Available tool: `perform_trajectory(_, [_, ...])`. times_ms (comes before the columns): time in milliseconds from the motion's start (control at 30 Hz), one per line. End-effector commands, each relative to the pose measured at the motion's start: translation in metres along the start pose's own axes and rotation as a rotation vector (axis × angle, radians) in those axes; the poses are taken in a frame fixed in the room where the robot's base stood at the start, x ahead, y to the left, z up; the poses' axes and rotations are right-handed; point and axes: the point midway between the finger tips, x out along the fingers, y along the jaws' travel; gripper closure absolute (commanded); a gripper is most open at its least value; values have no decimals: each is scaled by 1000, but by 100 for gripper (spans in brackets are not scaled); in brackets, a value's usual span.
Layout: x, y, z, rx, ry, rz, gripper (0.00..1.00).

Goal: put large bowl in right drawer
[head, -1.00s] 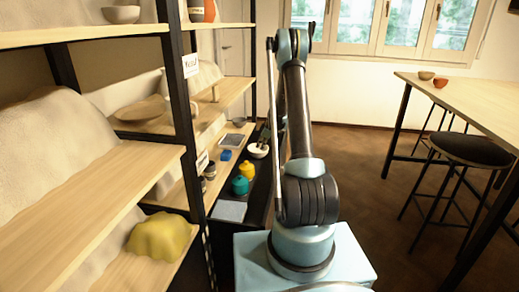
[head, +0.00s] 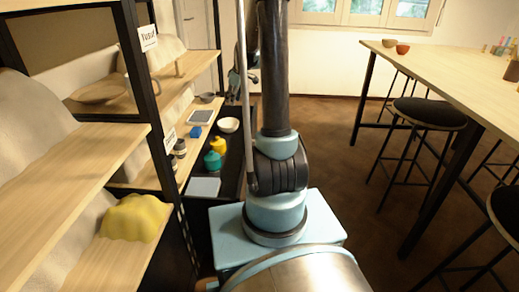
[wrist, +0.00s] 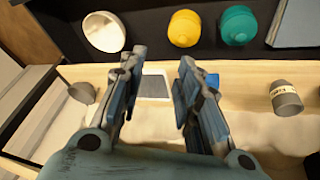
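My gripper (wrist: 158,68) is open and empty in the wrist view, above the shelf edge and the drawer. In the head view my gripper is mostly hidden behind my arm.
A yellow jar (wrist: 184,28) and a teal jar (wrist: 238,25) share the drawer with a grey slab (head: 203,187). The shelf beside it holds a grey bowl (head: 207,97), a framed tablet (head: 201,116) and a blue block (head: 195,132). Stools (head: 429,113) and a table stand right.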

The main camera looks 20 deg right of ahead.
Motion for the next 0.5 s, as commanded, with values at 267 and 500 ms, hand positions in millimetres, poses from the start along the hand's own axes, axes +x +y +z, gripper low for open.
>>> perform_trajectory(267, [-62, -56, 35, 134, -38, 4, 69])
perform_trajectory(500, [-103, -106, 72, 253, -71, 12, 69])
